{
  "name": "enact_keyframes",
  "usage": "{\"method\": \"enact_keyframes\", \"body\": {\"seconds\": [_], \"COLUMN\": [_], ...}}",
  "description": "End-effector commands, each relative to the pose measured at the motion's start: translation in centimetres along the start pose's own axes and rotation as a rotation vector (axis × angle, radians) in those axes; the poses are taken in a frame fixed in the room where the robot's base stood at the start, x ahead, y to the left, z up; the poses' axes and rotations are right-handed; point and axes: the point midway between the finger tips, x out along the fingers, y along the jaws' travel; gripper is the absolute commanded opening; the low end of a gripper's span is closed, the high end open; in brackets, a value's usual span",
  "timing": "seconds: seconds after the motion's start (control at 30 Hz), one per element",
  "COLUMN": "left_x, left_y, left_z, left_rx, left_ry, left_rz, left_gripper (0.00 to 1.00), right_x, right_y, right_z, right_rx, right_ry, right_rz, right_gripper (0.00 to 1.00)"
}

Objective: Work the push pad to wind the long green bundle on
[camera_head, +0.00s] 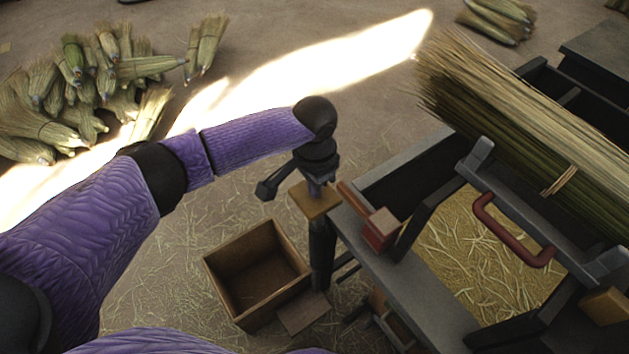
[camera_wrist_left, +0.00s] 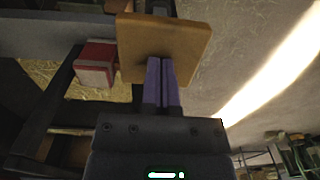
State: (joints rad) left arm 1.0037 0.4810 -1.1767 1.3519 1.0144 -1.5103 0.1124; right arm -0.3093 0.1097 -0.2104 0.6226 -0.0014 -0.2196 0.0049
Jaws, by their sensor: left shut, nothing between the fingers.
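The push pad is a tan wooden block (camera_head: 302,203) at the left corner of the dark frame, beside a dark post. It also shows in the left wrist view (camera_wrist_left: 190,38). My left gripper (camera_head: 318,190) is shut and empty, its purple fingers pointing down at the pad. In the left wrist view the fingertips (camera_wrist_left: 161,60) overlap the pad's face; they look touching or very close. The long green bundle (camera_head: 530,135) of broom straw lies across the frame at the right, with a tie around it. My right gripper is not in view.
A red block (camera_head: 380,230) sits on the frame right of the pad. A red handle (camera_head: 512,232) stands in front of the bundle. An open wooden box (camera_head: 255,270) lies below left. Several brooms (camera_head: 75,90) are piled at the far left. Straw litters the floor.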

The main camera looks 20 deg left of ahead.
Motion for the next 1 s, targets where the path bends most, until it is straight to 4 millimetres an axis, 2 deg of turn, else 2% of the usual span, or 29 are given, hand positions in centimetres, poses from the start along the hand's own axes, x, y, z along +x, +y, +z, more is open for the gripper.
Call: {"method": "enact_keyframes", "body": {"seconds": [1.0], "left_x": [4.4], "left_y": [0.1], "left_z": [0.1], "left_rx": [0.000], "left_ry": [-0.004], "left_rz": [0.003], "left_gripper": [0.00], "right_x": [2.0], "right_y": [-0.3], "right_z": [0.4], "right_rx": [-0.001], "right_ry": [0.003], "right_rz": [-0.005], "right_gripper": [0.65]}}
